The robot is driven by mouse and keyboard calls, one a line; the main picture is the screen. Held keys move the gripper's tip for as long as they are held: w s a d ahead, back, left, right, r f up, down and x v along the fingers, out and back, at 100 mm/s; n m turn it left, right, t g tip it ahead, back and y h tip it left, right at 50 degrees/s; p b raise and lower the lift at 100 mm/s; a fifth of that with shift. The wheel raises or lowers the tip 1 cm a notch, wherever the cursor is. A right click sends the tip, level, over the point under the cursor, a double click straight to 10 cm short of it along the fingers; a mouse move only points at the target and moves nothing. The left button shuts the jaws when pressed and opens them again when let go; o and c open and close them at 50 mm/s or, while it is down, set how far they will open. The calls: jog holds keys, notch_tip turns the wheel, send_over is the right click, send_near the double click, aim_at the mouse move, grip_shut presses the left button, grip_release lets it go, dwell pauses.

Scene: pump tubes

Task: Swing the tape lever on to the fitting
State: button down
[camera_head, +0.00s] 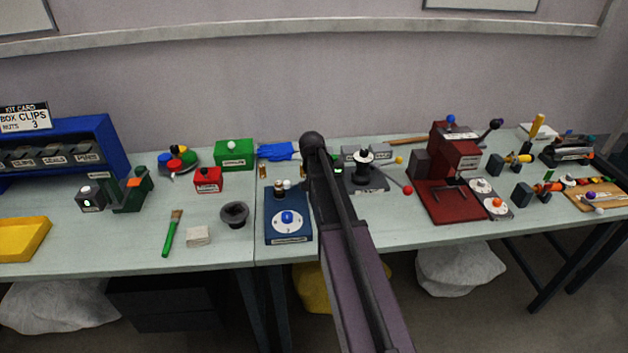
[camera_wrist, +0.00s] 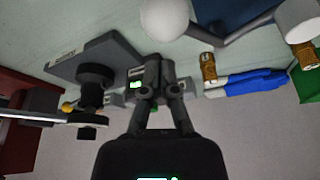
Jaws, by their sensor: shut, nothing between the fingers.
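My gripper (camera_wrist: 158,66) is shut and empty in the wrist view, its fingertips over the table. The head view hides it behind my dark arm. A grey lever (camera_wrist: 235,38) with a white ball (camera_wrist: 165,18) at one end and a white cylinder (camera_wrist: 298,20) at the other shows close by, apart from the fingers. In the head view the white ball (camera_head: 287,184) is small, above the blue dial base (camera_head: 270,238). A brass fitting (camera_wrist: 208,68) stands beside my gripper; I cannot tell if it is the task's fitting.
A grey base (camera_wrist: 110,55) with a black spool (camera_head: 364,166) stands beside my gripper; its rod ends in a red ball (camera_head: 407,190). A red machine (camera_head: 455,155) is at right. The table front left of centre has bare room.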

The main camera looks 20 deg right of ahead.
notch_tip(320, 180, up, 10)
jog(key=a+p, duration=0.1)
jog(key=p, duration=0.8)
jog(key=shift+s+f+p, duration=0.15)
jog(key=shift+s+p, duration=0.15)
jog(key=shift+s, duration=0.15)
jog(key=shift+a, duration=0.15)
jog(key=s+a+f+n+g+y+b, duration=0.1)
jog(key=s+a+n, duration=0.7)
jog(key=s+a, duration=1.2)
jog(key=shift+s+a+f+g+y, duration=0.2)
jog(key=shift+s+f+g+y, duration=0.55)
jog(key=shift+s+g, duration=0.2)
